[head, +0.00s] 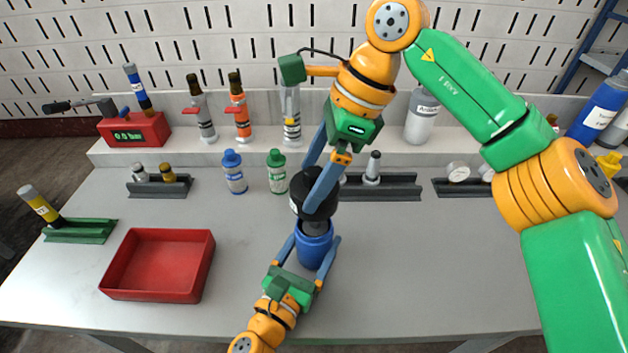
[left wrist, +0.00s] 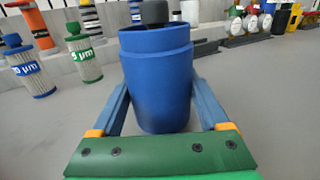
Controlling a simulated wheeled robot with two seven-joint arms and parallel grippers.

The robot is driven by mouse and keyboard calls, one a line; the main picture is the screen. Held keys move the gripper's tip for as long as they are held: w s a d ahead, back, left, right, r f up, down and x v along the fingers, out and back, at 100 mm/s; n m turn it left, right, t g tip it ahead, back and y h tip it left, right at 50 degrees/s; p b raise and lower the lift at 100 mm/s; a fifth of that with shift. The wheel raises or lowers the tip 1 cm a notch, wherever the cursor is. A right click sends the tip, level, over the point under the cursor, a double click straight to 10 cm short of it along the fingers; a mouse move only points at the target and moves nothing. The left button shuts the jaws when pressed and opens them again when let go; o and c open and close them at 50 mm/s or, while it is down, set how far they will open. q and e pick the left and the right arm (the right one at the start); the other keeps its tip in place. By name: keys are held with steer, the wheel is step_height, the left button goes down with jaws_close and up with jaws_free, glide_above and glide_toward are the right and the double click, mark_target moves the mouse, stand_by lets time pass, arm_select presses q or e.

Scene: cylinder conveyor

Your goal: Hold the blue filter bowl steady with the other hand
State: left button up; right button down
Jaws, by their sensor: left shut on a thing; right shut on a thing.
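The blue filter bowl (head: 314,247) stands upright near the middle of the bench. My left gripper (head: 315,243) comes in from the front and is shut on the bowl, one finger on each side. The bowl (left wrist: 160,80) also fills the middle of the left wrist view between the two fingers. My right gripper (head: 314,195) reaches down from above and is shut on a black filter head (head: 300,193) over the bowl. A grey part shows between the head and the bowl's rim. The fingers partly hide the head, so I cannot tell its exact seating.
A red tray (head: 160,262) lies at the left, with a green rack (head: 80,231) behind it. A blue-capped cartridge (head: 234,172) and a green-capped cartridge (head: 277,172) stand behind the bowl. A dark rack (head: 385,189) is at the back right. The bench front right is clear.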

mark_target(315, 172)
steer(key=shift+r, duration=3.15)
arm_select(q)
steer(key=o, duration=1.4)
steer(key=v, duration=1.1)
steer(key=shift+s+a, duration=0.1)
steer(key=shift+s, duration=0.15)
steer(key=shift+s+a+r, duration=0.1)
steer(key=shift+s, duration=0.1)
arm_select(e)
steer(key=shift+r, duration=0.1)
arm_select(q)
step_height(315, 172, up, 6)
steer(key=p, duration=0.5)
steer(key=shift+f+p, duration=0.2)
steer(key=shift+p, duration=0.2)
arm_select(e)
step_height(315, 172, up, 5)
steer(key=shift+f, duration=0.1)
arm_select(q)
steer(key=shift+a, duration=0.1)
arm_select(e)
steer(key=shift+s+f, duration=0.1)
